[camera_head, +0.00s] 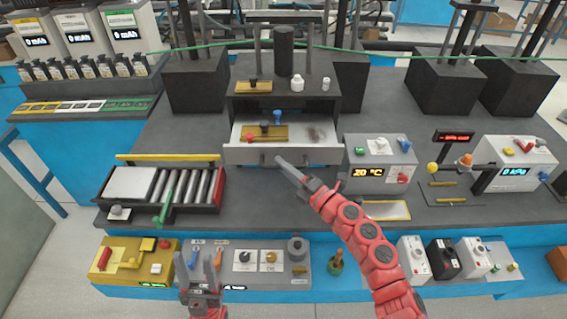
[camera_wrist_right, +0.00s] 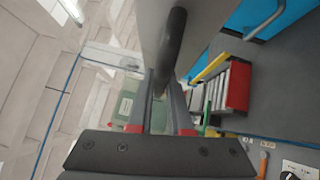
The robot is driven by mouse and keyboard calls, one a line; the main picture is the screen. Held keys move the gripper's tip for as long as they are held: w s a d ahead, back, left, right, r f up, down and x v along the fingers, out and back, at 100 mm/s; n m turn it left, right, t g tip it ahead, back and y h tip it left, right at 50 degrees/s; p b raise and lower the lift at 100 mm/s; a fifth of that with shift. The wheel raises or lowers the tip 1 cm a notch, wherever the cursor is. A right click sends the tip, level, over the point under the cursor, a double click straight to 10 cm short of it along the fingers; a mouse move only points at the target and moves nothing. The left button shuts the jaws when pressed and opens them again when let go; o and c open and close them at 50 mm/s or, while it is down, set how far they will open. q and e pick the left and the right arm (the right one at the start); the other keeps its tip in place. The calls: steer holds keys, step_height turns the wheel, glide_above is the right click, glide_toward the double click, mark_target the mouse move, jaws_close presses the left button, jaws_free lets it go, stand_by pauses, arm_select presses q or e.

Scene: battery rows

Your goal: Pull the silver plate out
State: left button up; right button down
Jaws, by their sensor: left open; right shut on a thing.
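A silver-grey drawer front (camera_head: 320,155) stands pulled out below the dark cabinet in the head view. My right gripper (camera_head: 283,162) is at this front and is shut on its dark bar handle (camera_wrist_right: 170,50), which runs between the fingers in the right wrist view. The grey panel (camera_wrist_right: 205,25) beside the handle fills the upper middle there. Another flat silver-grey plate (camera_head: 130,183) lies on the left of the roller bed, with no gripper near it. My left gripper (camera_head: 199,262) is open and empty, low in the head view, before the front control panel.
In the drawer lie a yellow block (camera_head: 266,133), a blue-topped piece (camera_head: 277,117) and a red knob. The roller bed (camera_head: 195,187) has a green lever (camera_head: 163,208). A temperature box (camera_head: 380,158) stands just right of the drawer. Free grey bench lies before the drawer.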

steer(key=c, duration=0.8)
jaws_free()
steer(key=shift+w, duration=0.1)
steer(key=shift+c, duration=0.2)
steer(key=shift+d, duration=0.1)
steer(key=shift+s+d+f, duration=0.15)
steer(key=shift+s+d, duration=0.1)
steer(key=shift+s, duration=0.05)
steer(key=b+v, duration=0.6)
steer(key=v, duration=1)
steer(key=shift+s+d, duration=0.15)
steer(key=shift+s, duration=0.1)
